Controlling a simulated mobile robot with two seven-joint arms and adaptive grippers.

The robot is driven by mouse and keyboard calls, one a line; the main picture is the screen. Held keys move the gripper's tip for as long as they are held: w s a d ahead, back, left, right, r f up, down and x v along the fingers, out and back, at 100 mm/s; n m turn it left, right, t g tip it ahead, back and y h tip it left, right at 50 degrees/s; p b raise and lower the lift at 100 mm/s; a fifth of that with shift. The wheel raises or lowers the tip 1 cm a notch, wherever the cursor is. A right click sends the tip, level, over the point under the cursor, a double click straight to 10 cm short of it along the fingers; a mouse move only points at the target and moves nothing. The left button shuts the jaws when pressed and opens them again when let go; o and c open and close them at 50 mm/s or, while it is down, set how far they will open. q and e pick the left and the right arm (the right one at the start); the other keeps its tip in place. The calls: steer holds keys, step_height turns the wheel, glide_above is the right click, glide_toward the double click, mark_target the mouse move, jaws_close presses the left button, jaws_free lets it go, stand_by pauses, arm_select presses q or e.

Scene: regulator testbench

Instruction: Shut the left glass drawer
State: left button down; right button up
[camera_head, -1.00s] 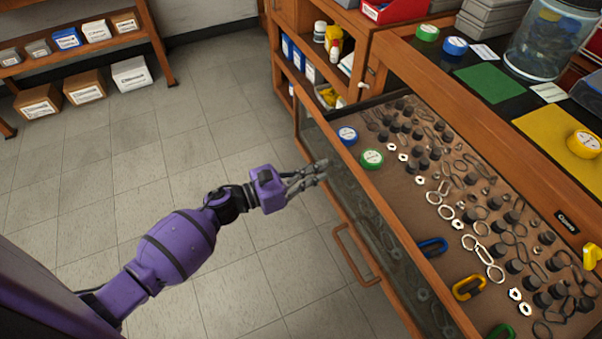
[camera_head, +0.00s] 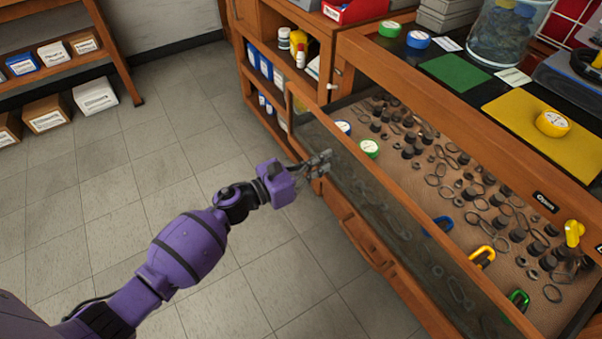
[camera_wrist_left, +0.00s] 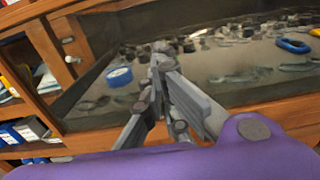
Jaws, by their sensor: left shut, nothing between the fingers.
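The left glass drawer (camera_head: 375,195) stands pulled out from the wooden cabinet. Its wooden-framed clear front runs diagonally across the head view, and its bed of small dark parts shows. My left gripper (camera_head: 322,161) is shut and empty at the outside of the drawer front, near its far end. I cannot tell whether the fingers touch the glass. In the left wrist view the gripper (camera_wrist_left: 160,62) points at the clear front, with a blue tape roll (camera_wrist_left: 119,76) behind it. My right gripper is not in view.
The counter above holds a yellow mat (camera_head: 545,122), a green mat (camera_head: 468,78) and a large jar (camera_head: 502,35). Open shelves (camera_head: 262,65) with bottles and boxes stand beyond the drawer. The tiled floor (camera_head: 130,190) left of the drawer is clear.

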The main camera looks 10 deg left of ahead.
mark_target(367, 146)
arm_select(q)
steer(key=b+x, duration=0.2)
steer(key=x, duration=0.3)
steer(key=b+x, duration=0.2)
steer(key=x, duration=0.3)
steer(key=b+x, duration=0.1)
steer(key=x, duration=0.4)
steer(key=shift+w+d+f+b, duration=0.2)
steer(key=shift+d+f+b, duration=0.1)
steer(key=shift+b, duration=0.1)
steer(key=b+x, duration=0.1)
steer(key=x, duration=0.2)
steer(key=shift+w+d, duration=0.15)
steer(key=shift+w, duration=0.1)
steer(key=shift+w+d+r+b, duration=0.1)
steer(key=shift+w+d+b, duration=0.25)
steer(key=shift+d+b, duration=0.05)
steer(key=shift+r, duration=0.15)
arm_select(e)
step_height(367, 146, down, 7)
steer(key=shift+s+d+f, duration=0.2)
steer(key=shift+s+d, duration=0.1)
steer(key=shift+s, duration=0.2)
